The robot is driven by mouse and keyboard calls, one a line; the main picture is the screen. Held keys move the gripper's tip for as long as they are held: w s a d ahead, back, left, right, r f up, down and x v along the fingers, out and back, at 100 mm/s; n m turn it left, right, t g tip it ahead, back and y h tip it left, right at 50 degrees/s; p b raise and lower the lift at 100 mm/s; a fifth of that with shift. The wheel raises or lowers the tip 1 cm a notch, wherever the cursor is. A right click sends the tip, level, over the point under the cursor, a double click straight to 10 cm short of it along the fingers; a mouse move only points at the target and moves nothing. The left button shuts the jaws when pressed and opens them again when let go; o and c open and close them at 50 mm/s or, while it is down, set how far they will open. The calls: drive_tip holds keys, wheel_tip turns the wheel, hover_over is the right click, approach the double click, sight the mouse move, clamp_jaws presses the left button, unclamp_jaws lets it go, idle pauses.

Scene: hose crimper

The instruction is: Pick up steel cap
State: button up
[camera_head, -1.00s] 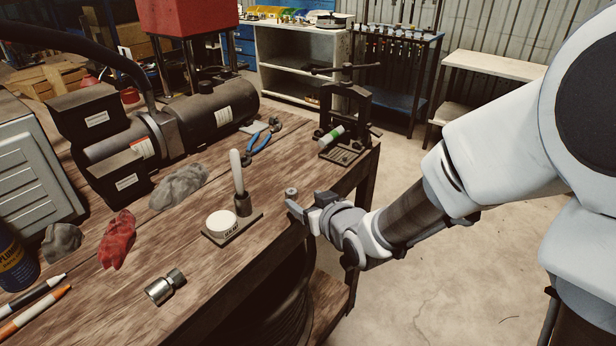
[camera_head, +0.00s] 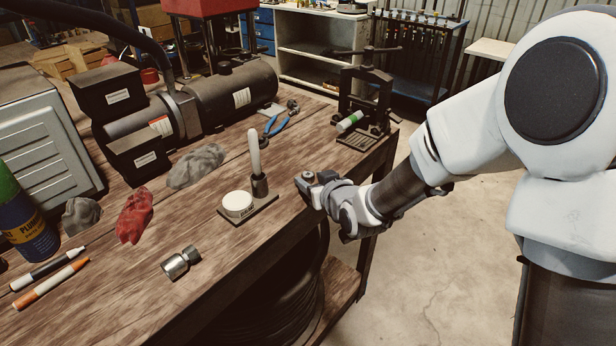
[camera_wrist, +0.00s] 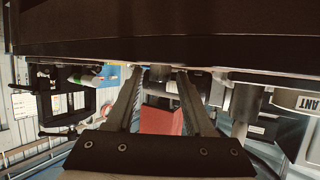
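A small grey steel cap (camera_head: 308,174) stands at the near right edge of the workbench, beyond the lubricant dish. My gripper (camera_head: 312,183) is low at that edge, with its fingers at the cap and partly hiding it. In the wrist view, which appears upside down, the cap (camera_wrist: 160,73) sits between the two fingertips. The fingers are apart, with a gap seeming to show on each side of the cap. I cannot see contact.
The lubricant dish (camera_head: 238,204) and an upright white-tipped tool (camera_head: 256,160) stand left of my gripper. A black crimping press (camera_head: 367,95) with a green-banded tube (camera_head: 349,122) is behind. A steel fitting (camera_head: 181,262) lies nearer. Blue pliers (camera_head: 279,119) lie further back.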

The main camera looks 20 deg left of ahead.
clamp_jaws()
drive_tip(key=shift+r, duration=0.1)
